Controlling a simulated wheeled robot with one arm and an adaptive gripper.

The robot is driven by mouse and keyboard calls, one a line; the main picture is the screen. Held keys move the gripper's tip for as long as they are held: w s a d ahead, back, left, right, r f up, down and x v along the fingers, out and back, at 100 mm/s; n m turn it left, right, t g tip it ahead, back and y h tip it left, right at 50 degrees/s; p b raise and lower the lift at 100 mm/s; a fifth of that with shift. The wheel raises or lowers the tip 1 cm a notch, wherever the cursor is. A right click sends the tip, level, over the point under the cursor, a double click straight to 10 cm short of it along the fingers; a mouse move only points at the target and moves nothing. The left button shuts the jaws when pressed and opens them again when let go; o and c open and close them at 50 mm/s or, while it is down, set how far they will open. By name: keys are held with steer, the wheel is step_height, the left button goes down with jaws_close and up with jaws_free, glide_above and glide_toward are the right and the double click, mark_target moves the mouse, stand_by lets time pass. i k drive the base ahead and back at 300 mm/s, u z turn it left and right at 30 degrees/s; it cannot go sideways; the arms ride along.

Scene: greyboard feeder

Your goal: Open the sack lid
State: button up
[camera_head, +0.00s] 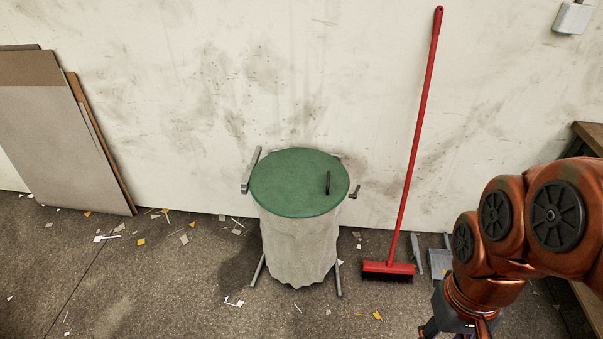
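The sack lid (290,178) is a round green disc lying flat and closed on top of the sack. A dark upright handle (328,183) stands on its right side. The pale, crumpled sack (294,245) hangs below in a grey metal frame (339,280) whose legs reach the floor. My arm enters from the right. My gripper (440,329) is at the bottom edge, right of and nearer than the sack, apart from the lid. Only part of it shows, and its fingertips are cut off by the frame.
A red broom (413,150) leans on the wall right of the sack, with a grey dustpan (440,262) beside it. Large boards (60,120) lean on the wall at left. Scraps litter the floor. A wooden bench (590,135) edge shows at far right. Floor in front of the sack is mostly open.

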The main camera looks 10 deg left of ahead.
mark_target(295, 182)
steer(key=k, duration=0.6)
steer(key=u, duration=0.55)
steer(key=i, duration=0.6)
steer(key=u, duration=0.7)
steer(key=i, duration=0.7)
